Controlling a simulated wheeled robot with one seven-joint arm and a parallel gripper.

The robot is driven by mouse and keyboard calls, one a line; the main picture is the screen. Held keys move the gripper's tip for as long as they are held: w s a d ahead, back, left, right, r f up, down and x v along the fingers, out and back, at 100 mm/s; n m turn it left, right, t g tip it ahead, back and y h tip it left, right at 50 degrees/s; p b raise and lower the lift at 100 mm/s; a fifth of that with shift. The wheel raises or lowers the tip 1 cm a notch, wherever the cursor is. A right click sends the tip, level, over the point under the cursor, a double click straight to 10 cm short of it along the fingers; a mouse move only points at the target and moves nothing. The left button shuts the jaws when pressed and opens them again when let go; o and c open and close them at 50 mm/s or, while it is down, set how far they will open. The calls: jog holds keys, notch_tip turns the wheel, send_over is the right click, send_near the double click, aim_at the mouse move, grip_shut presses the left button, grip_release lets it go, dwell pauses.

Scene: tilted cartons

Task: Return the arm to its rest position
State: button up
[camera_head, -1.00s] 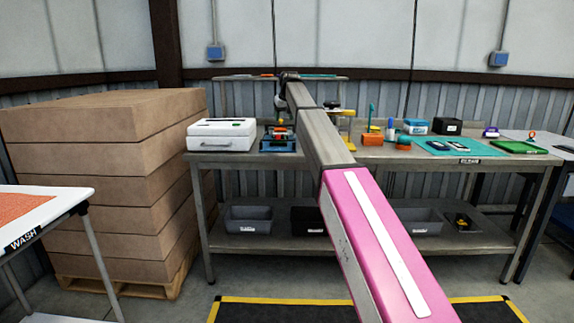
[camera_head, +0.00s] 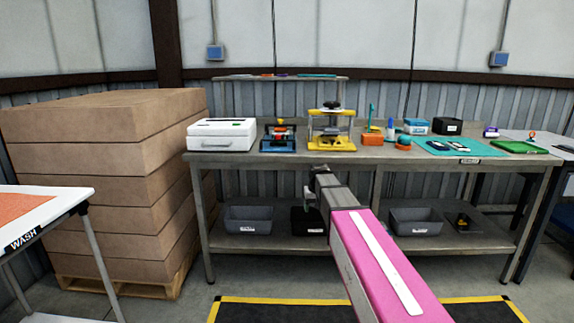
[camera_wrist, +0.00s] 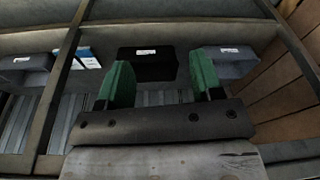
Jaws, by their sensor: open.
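My arm, with its pink link, reaches from the lower right toward the workbench (camera_head: 285,160) in the head view. Its wrist end is in front of the bench, below the tabletop's front edge. My gripper (camera_wrist: 160,82) shows in the wrist view with two green fingers spread apart and nothing between them. The fingers point toward the bench's lower shelf (camera_head: 285,250). A black bin (camera_wrist: 146,64) on that shelf shows beyond the gap between the fingers, apart from them. In the head view the gripper itself is mostly hidden or too small to make out.
The bench top holds a white case (camera_head: 221,134), a blue fixture (camera_head: 279,137), a yellow fixture (camera_head: 331,130) and a teal mat (camera_head: 459,147). Stacked cartons (camera_head: 100,180) stand at left. A white table (camera_head: 40,215) is at front left. Grey bins (camera_head: 248,219) sit on the shelf.

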jog(key=s+d+f, duration=0.2)
jog(key=s+f, duration=0.3)
jog(key=s, duration=0.4)
jog(key=s+d+f+m+g, duration=0.1)
jog(key=s+d+f, duration=0.2)
jog(key=s, duration=0.6)
jog(key=s+d+f+g, duration=0.1)
jog(key=s+d+f, duration=0.1)
jog(key=s+f, duration=0.6)
jog(key=shift+s+d+m, duration=0.2)
jog(key=shift+s+m, duration=0.2)
